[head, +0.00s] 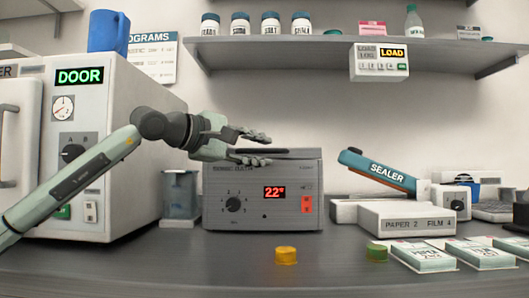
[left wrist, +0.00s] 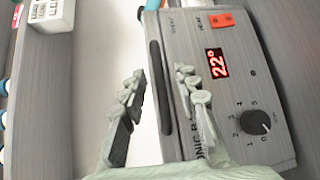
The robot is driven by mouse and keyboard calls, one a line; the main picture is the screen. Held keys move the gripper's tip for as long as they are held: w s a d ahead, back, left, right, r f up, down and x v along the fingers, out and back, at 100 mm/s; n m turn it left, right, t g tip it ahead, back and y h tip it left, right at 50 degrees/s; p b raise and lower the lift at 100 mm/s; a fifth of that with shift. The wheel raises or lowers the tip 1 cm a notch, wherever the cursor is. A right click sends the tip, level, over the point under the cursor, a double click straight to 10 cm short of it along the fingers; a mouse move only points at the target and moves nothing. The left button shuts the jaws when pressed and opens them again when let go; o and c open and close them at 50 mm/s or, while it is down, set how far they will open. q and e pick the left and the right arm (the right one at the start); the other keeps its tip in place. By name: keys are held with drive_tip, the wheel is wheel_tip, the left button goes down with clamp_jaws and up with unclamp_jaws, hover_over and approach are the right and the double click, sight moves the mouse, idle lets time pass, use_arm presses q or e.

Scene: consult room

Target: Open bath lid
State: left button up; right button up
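The sonic bath (head: 262,195) is a grey box on the counter with a knob and a red display reading 22. Its dark lid (head: 298,154) lies flat on top and looks closed. My left gripper (head: 269,150) is at the front top edge of the bath, its fingers spread apart and pointing right. In the left wrist view, a dark bar (left wrist: 160,90) along the bath's top edge appears between the open fingers (left wrist: 160,73). I cannot tell whether the fingers touch it. My right gripper is not in view.
A door unit (head: 120,110) stands at left, a glass beaker (head: 180,197) beside the bath. A sealer (head: 378,170) and paper boxes (head: 407,220) are at right. Yellow (head: 286,255) and green (head: 377,252) caps lie in front. A shelf (head: 330,47) hangs above.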

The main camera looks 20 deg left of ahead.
use_arm(q)
drive_tip(key=shift+w+d+f, duration=0.1)
drive_tip(key=shift+w+d, duration=0.25)
drive_tip(key=shift+w, duration=0.3)
clamp_jaws()
